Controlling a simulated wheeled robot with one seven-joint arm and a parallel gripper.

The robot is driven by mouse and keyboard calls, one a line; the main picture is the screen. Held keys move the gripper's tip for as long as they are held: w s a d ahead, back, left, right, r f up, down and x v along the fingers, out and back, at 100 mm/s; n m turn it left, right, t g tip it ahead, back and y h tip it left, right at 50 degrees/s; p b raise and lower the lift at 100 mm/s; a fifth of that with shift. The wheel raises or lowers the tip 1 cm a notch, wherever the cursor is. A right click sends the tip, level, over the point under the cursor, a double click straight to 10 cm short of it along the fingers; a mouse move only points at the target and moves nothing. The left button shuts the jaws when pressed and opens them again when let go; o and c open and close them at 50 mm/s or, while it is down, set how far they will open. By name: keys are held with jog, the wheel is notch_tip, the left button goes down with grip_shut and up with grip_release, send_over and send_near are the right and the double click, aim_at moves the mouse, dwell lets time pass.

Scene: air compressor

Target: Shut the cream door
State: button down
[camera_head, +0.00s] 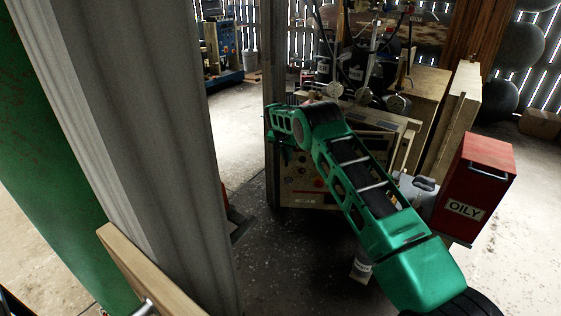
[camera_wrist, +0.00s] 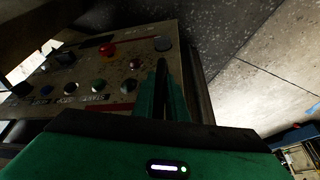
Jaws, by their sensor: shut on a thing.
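The cream door (camera_wrist: 125,62) fills the upper left of the wrist view. It is a worn panel with a red button, several other buttons and labels. In the head view its lower part (camera_head: 298,188) shows below my green arm, which hides much of the rest. My gripper (camera_wrist: 163,72) is at the door's right edge in the wrist view, its green fingers closed there. In the head view my gripper (camera_head: 280,137) is beside the upper left of the panel. The exact contact and how far the door stands open are hard to see.
A red box marked OILY (camera_head: 478,185) stands right of the panel. Gauges (camera_head: 362,95) and hoses are behind my arm. A grey post (camera_head: 150,130) blocks the left. A thin dark post (camera_head: 271,150) stands close to my gripper. Open concrete floor (camera_head: 270,270) lies in front.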

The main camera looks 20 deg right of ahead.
jog(key=shift+w+d, duration=0.35)
jog(key=shift+d, duration=0.15)
jog(key=shift+w+a, duration=0.1)
jog(key=shift+a, duration=0.05)
jog(key=shift+a, duration=0.15)
jog(key=c, duration=1.8)
grip_release()
jog(key=shift+a, duration=0.1)
jog(key=shift+o, duration=0.2)
jog(key=v, duration=1)
jog(key=shift+a+r, duration=0.2)
jog(key=shift+r, duration=0.05)
